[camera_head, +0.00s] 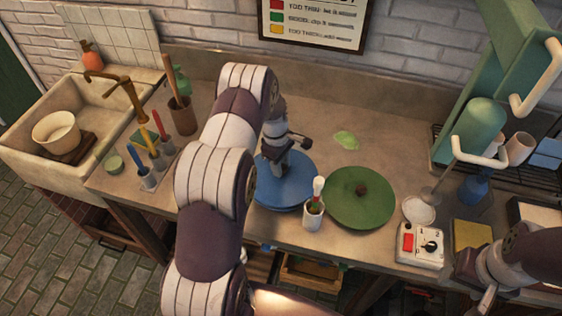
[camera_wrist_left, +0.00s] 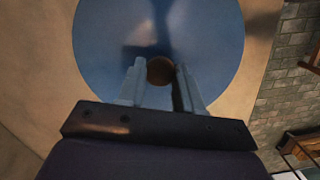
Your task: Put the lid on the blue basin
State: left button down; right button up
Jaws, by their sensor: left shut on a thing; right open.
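A blue round lid (camera_head: 270,192) with a brown knob (camera_wrist_left: 160,70) is on the worktop's middle, partly hidden by my left arm. In the left wrist view the lid (camera_wrist_left: 100,60) fills the upper middle. My left gripper (camera_head: 282,168) points down over it and is shut on the knob, its fingers on either side. The blue basin cannot be told apart from the lid; I cannot tell whether the lid rests on it. My right gripper (camera_head: 487,297) is open at the lower right, away from the lid.
A green lid (camera_head: 345,205) with a dark knob sits right of the blue lid. A white cup with brushes (camera_head: 313,215) stands close in front between them. A control box (camera_head: 420,245) is further right. A sink (camera_head: 30,150) and tool holders are left. The worktop behind is mostly clear.

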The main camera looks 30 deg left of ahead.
pick_arm(q)
jog(key=shift+f, duration=0.45)
jog(key=shift+d, duration=0.15)
jog(key=shift+f, duration=0.1)
jog(key=shift+c, duration=0.6)
grip_release()
jog(key=shift+s, duration=0.1)
jog(key=shift+r+p, duration=2.5)
jog(key=shift+r, duration=1.05)
